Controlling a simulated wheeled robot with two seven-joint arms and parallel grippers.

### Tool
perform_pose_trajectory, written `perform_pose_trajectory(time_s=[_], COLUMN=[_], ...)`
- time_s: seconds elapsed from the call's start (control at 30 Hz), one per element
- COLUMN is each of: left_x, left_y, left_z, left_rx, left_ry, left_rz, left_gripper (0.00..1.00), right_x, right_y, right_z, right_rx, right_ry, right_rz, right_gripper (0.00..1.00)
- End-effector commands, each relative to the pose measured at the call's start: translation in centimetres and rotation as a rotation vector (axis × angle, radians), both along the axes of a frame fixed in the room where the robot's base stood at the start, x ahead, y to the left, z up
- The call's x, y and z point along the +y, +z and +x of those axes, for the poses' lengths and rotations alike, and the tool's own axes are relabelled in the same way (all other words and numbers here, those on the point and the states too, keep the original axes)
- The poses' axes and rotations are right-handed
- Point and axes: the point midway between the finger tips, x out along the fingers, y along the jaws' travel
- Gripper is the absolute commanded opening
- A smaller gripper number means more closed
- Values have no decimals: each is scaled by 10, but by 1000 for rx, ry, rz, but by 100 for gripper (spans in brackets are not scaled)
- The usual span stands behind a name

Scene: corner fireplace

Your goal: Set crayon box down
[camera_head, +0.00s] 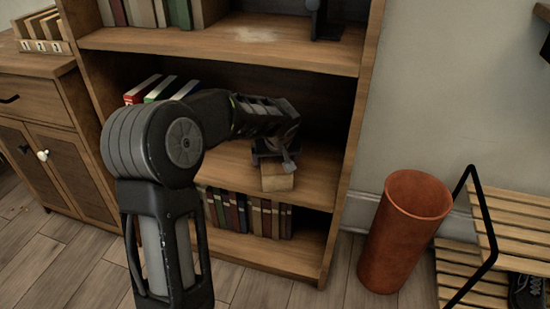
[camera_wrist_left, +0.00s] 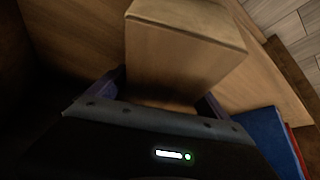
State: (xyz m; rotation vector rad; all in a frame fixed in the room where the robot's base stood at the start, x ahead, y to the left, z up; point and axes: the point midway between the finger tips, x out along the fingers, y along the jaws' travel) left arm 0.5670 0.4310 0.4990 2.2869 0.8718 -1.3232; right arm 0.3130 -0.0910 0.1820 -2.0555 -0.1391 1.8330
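The crayon box (camera_head: 277,178) is a small plain tan block at the front of the bookcase's middle shelf (camera_head: 235,172). I cannot tell whether its underside touches the shelf. My left gripper (camera_head: 275,155) reaches into this bay from above and behind the box. In the left wrist view the box (camera_wrist_left: 182,50) sits between the two dark fingers of my left gripper (camera_wrist_left: 162,95), which lie close against its sides. The gripper looks shut on it. My right gripper is in neither view.
Upright books (camera_head: 155,90) stand at the left of the same shelf. More books (camera_head: 245,213) fill the shelf below. A terracotta bin (camera_head: 403,232) and a slatted rack (camera_head: 480,270) stand to the right. The shelf right of the box is bare.

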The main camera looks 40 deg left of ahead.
Motion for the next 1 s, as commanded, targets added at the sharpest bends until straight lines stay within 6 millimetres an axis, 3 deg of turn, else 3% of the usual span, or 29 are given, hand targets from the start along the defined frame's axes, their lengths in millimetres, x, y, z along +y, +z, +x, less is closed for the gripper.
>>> perform_pose_trajectory(time_s=[0.1, 0.4, 0.8, 1.0], left_x=[0, 0, -19, -25], left_y=[0, -1, 52, 67], left_z=[0, 0, -20, -29], left_rx=[0, 1, -2, 1], left_ry=[0, 0, -1, 0], left_rz=[0, 0, -1, -1], left_gripper=[98, 98, 98, 98], right_x=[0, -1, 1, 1], right_y=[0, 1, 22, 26], right_z=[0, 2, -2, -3], right_rx=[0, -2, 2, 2], right_ry=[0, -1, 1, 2], right_rz=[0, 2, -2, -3], right_gripper=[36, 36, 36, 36])
